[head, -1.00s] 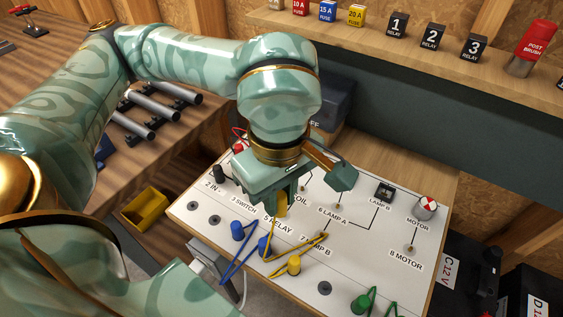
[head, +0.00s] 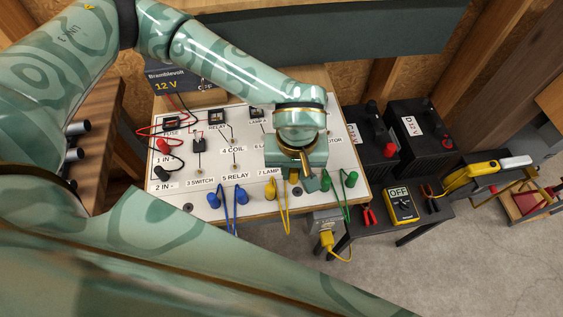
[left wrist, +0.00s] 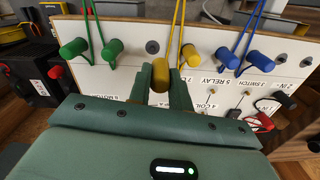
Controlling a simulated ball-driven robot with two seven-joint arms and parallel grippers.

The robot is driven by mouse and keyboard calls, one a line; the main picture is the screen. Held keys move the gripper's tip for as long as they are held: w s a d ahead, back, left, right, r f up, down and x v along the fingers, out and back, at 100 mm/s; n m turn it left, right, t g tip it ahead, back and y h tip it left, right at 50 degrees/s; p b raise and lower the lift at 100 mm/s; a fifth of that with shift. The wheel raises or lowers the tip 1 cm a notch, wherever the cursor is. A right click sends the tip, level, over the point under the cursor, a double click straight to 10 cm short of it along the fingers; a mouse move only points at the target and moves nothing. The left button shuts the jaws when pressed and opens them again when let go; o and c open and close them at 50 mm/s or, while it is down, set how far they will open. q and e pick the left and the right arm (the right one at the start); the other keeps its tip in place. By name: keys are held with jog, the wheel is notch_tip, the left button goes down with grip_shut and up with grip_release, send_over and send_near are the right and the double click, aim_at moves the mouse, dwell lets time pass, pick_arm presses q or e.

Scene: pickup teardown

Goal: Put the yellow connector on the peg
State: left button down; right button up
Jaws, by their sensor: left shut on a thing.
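My left gripper (head: 293,186) is over the front right part of the white circuit board (head: 207,160), pointing down. In the left wrist view its fingers (left wrist: 160,88) are shut around a yellow connector (left wrist: 160,75), whose end shows between them. A second yellow connector (left wrist: 190,56) stands on the board beside it and also shows in the head view (head: 269,190); yellow wires rise near both. Small brass pegs stand bare on the board, one by the "3 SWITCH" label (head: 200,171). The surface under the held connector is hidden. My right gripper is not in view.
Two blue connectors (head: 213,200) stand to the left and two green connectors (head: 350,179) to the right, close by, with looped wires. Black batteries (head: 409,131) stand right of the board. A low table holds a yellow meter (head: 401,204).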

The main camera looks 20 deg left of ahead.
pick_arm(q)
jog(key=shift+w+d+f+m, duration=0.1)
jog(key=shift+w+d+m, duration=0.2)
jog(key=shift+m, duration=0.1)
jog(key=shift+w+d+f+m, duration=0.15)
jog(key=shift+d+m, duration=0.1)
jog(key=shift+m, duration=0.15)
jog(key=shift+f, duration=0.1)
jog(key=b, duration=0.3)
send_over(297, 190)
notch_tip(297, 190, down, 4)
jog(key=shift+f, duration=0.1)
jog(key=shift+d+f, duration=0.1)
jog(key=shift+f, duration=0.05)
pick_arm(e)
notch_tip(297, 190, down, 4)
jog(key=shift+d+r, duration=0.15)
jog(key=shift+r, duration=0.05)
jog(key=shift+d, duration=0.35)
pick_arm(q)
jog(key=shift+f+b, duration=0.8)
jog(key=shift+f, duration=0.1)
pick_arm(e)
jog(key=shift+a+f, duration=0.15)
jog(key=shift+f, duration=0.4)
